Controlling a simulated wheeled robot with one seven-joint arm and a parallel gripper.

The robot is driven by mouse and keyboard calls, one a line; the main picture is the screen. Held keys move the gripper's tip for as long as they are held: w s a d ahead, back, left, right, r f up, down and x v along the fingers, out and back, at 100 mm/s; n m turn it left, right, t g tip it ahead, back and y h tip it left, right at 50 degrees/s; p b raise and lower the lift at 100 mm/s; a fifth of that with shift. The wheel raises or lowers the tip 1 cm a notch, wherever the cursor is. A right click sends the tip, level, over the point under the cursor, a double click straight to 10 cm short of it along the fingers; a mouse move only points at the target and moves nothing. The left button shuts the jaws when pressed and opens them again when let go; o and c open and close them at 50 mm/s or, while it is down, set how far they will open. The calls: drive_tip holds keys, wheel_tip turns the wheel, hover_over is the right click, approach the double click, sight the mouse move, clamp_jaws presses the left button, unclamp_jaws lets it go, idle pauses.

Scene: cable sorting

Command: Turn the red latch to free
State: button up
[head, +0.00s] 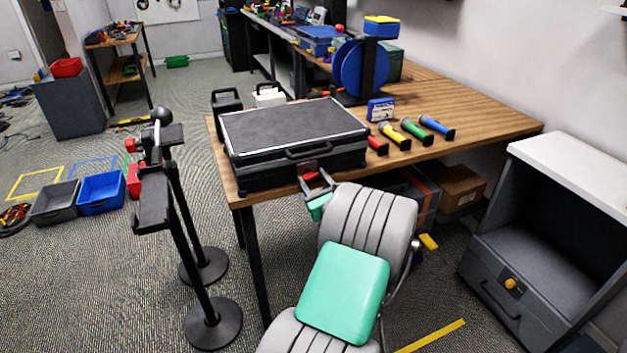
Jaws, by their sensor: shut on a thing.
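A black hard case (255,176) with a dark grey lid lies closed on the near left part of the wooden table. Its handle (308,151) is on the front side. The red latch (310,175) shows low on the case front, below the handle. My gripper (313,179) reaches up to the case front from below and is shut on the red latch. The fingers and my wrist partly cover the latch, so its exact turn angle cannot be told.
Red, yellow, green and blue microphones (396,137) lie right of the case on the table (470,118). A blue reel (361,68) stands behind. Black stands (205,300) are at left, a dark cabinet (540,250) at right. Blue and grey bins (102,194) sit on the floor.

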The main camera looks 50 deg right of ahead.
drive_tip(key=n+b, duration=0.1)
drive_tip(key=n, duration=0.3)
drive_tip(key=shift+f+n, duration=0.1)
drive_tip(key=shift+n, duration=0.2)
drive_tip(key=n+b, duration=0.2)
drive_tip(key=n, duration=0.1)
drive_tip(key=shift+w+a+f+n, duration=0.1)
drive_tip(key=shift+a+f+n, duration=0.05)
drive_tip(key=shift+n, duration=0.15)
drive_tip(key=n+b, duration=0.2)
drive_tip(key=n, duration=0.2)
drive_tip(key=shift+f+b, duration=0.1)
drive_tip(key=shift+b, duration=0.2)
drive_tip(key=shift+n+b, duration=1)
drive_tip(key=shift+n, duration=0.6)
drive_tip(key=o, duration=1.4)
drive_tip(key=shift+c, duration=0.2)
